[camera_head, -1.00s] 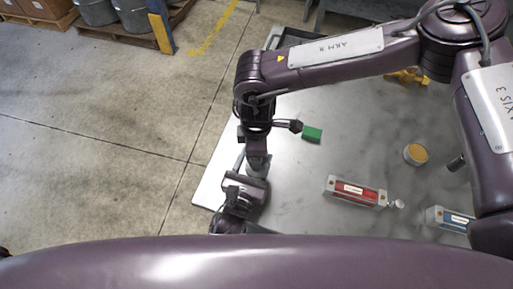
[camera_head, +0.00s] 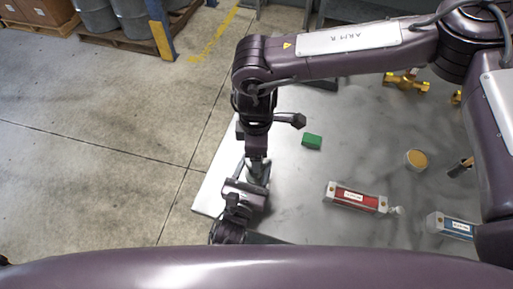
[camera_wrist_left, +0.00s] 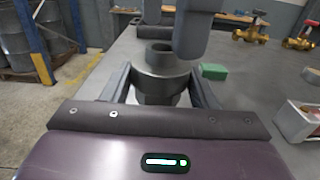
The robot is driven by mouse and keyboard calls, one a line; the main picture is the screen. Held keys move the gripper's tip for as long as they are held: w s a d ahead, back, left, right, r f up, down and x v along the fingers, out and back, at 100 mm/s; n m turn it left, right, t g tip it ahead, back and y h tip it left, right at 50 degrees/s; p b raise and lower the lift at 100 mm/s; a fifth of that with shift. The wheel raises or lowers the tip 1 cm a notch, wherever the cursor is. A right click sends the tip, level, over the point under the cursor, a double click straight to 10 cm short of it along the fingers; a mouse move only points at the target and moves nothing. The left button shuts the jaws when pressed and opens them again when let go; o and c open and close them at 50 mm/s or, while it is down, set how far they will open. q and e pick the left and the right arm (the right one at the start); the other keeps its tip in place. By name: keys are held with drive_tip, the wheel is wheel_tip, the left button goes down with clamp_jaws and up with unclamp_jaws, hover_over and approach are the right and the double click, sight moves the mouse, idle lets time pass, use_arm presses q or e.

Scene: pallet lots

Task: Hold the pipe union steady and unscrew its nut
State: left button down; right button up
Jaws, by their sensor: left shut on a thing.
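The grey pipe union (camera_wrist_left: 158,84) stands upright between the two fingers of my left gripper (camera_wrist_left: 160,92), which is shut on its body, in the left wrist view. Its upper part, seemingly the nut (camera_wrist_left: 160,52), shows above the body. My right gripper (camera_wrist_left: 172,38) hangs from above; its two blue-grey fingers are apart, and the nearer one partly overlaps the union in this view. In the head view the union (camera_head: 259,172) is small and mostly covered by my right wrist and left gripper.
A green block (camera_head: 312,141) lies right of the union on the grey table (camera_head: 300,185). A red-labelled box (camera_head: 355,197), a blue-labelled box (camera_head: 452,225), a round tan-topped object (camera_head: 416,158) and brass valves (camera_head: 407,82) stand farther right. The table's left edge is close to the union.

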use_arm(q)
drive_tip(key=shift+c, duration=2.3)
unclamp_jaws()
drive_tip(key=shift+s, duration=0.1)
